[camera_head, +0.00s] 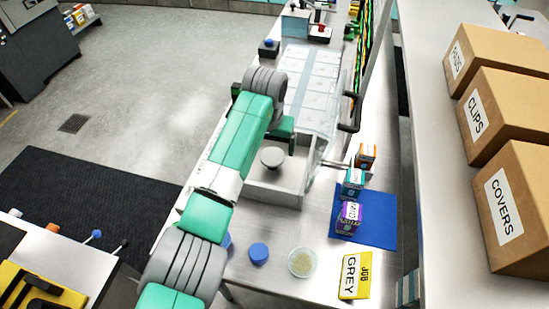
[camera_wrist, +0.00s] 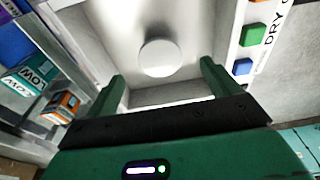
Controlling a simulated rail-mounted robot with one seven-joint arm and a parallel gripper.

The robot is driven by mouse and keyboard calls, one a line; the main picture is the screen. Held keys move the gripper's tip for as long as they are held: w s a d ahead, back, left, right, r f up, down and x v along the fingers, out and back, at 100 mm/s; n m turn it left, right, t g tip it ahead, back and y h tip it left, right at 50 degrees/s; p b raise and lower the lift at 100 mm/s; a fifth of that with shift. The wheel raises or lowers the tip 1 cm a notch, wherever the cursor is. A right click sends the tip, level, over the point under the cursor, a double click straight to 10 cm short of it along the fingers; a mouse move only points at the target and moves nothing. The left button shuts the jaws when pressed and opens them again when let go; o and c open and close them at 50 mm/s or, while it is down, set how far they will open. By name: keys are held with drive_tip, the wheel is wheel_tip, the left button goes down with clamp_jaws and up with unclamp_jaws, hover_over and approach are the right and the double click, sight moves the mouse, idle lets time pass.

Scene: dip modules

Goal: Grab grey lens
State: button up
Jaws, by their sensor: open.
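A round grey disc (camera_head: 272,157), the likely grey lens, is inside an open-topped light grey bin (camera_head: 283,195) at the near end of the clear-covered station. It looks raised on a short stem in the head view. In the wrist view the pale disc (camera_wrist: 160,57) lies ahead of and between my fingers, apart from both. My gripper (camera_wrist: 163,76) is open and empty. In the head view my gripper (camera_head: 284,130) is just above and behind the disc, partly hidden by my arm. A yellow card (camera_head: 355,276) reads JOB GREY.
A blue disc (camera_head: 258,253) and a pale round dish (camera_head: 302,263) lie on the near bench. Small boxes, purple (camera_head: 348,217), teal (camera_head: 352,182) and orange (camera_head: 366,155), stand on or beside a blue mat (camera_head: 378,225). A clear raised panel (camera_head: 333,105) flanks the bin's right.

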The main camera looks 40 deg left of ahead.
sight(272, 156)
drive_tip(key=f, duration=0.2)
drive_tip(key=w+f+b, duration=0.1)
drive_tip(key=f, duration=0.1)
drive_tip(key=shift+a+f, duration=0.2)
drive_tip(key=shift+f, duration=0.05)
drive_tip(key=shift+c, duration=0.2)
drive_tip(key=c, duration=1.1)
drive_tip(key=shift+r, duration=0.15)
